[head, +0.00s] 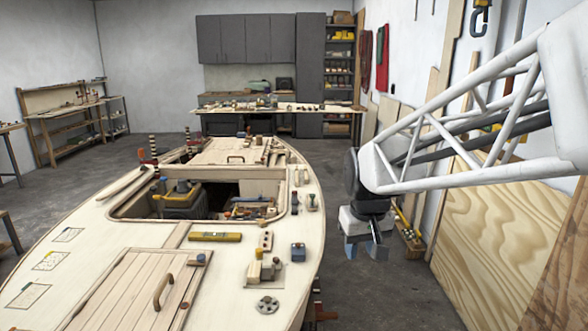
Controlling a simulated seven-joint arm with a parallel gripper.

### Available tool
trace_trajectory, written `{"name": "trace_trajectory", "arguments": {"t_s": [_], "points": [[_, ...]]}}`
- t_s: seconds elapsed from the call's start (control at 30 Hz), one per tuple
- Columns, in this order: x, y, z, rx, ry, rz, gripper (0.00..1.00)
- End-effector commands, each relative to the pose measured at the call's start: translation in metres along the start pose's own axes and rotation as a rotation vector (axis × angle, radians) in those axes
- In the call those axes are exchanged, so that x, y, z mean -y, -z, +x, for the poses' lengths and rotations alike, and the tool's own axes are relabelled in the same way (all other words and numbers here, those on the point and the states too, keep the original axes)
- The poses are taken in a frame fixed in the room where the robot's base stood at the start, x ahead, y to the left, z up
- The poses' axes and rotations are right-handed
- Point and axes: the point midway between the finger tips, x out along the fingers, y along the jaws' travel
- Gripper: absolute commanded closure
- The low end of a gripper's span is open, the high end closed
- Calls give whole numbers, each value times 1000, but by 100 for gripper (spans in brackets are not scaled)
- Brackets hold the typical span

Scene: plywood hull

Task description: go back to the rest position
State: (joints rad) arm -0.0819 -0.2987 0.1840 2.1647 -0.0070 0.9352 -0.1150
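My gripper (364,252) hangs at the end of my white truss arm, to the right of the plywood hull (225,272). Its two grey-blue fingers point down and stand apart, and I see nothing between them. It is over the grey floor in the picture, clear of the hull's right edge.
Blocks and small tools lie on the hull's deck, including a yellow level (215,236) and a blue block (298,252). An open hatch holds a toolbox (183,199). Plywood sheets (500,235) lean at the right.

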Motion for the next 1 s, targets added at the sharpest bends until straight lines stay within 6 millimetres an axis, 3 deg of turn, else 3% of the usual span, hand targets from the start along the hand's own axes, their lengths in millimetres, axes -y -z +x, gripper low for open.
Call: {"name": "trace_trajectory", "arguments": {"t_s": [0.33,0.7,0.83,1.0], "points": [[-5,-95,-16,-33,-11,90,62],[-3,-188,-12,-62,-21,181,62],[-2,-209,-8,-70,-23,204,62],[-1,-222,-5,-73,-24,217,62]]}}
